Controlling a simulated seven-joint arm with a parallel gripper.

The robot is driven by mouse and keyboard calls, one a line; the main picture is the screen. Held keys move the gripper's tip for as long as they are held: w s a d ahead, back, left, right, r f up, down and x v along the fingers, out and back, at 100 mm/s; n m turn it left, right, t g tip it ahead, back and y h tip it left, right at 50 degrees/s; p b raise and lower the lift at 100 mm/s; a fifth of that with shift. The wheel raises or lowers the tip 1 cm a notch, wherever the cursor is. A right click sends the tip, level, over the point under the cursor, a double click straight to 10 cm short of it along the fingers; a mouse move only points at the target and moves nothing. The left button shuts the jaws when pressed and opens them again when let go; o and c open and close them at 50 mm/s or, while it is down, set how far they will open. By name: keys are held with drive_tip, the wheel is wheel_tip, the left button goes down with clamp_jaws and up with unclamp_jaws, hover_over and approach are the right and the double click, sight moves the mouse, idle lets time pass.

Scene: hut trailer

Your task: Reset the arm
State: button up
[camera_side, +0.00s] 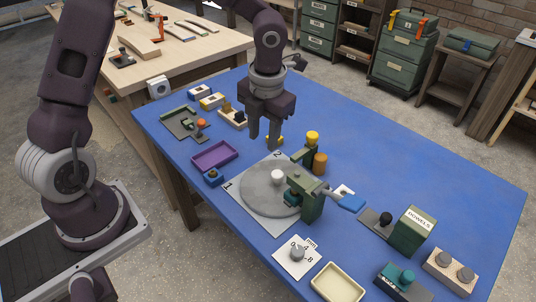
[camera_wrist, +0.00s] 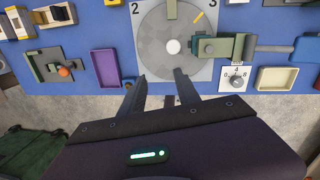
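My gripper (camera_side: 264,132) hangs over the blue table, fingers pointing down and well above the tabletop. Its two dark fingers are apart with nothing between them, and they also show in the wrist view (camera_wrist: 160,80). In the side view it is behind a grey round turntable (camera_side: 262,192) on a white numbered plate. A white knob (camera_side: 277,177) stands on the turntable; the wrist view shows it too (camera_wrist: 173,47). A green lever fixture (camera_side: 308,192) with a blue handle (camera_side: 345,203) stands at the turntable's edge.
A purple tray (camera_side: 214,156) and a small blue block (camera_side: 213,177) lie left of the turntable. A dial plate (camera_side: 297,255), cream tray (camera_side: 338,284) and green DOWELS box (camera_side: 411,230) stand near the front right. The table's far right is clear.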

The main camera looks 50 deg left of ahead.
drive_tip(key=s+a+r+n+t+y, duration=0.1)
drive_tip(key=s+a+r+n+t, duration=0.1)
drive_tip(key=s+r+n, duration=1.25)
drive_tip(key=s+d+r+n+t+h, duration=0.1)
drive_tip(key=s+n, duration=0.6)
drive_tip(key=n, duration=1.2)
drive_tip(key=shift+s+d+n+t+h, duration=0.35)
drive_tip(key=shift+d+t+h, duration=0.3)
drive_tip(key=shift+t, duration=0.45)
drive_tip(key=shift+a+r, duration=0.1)
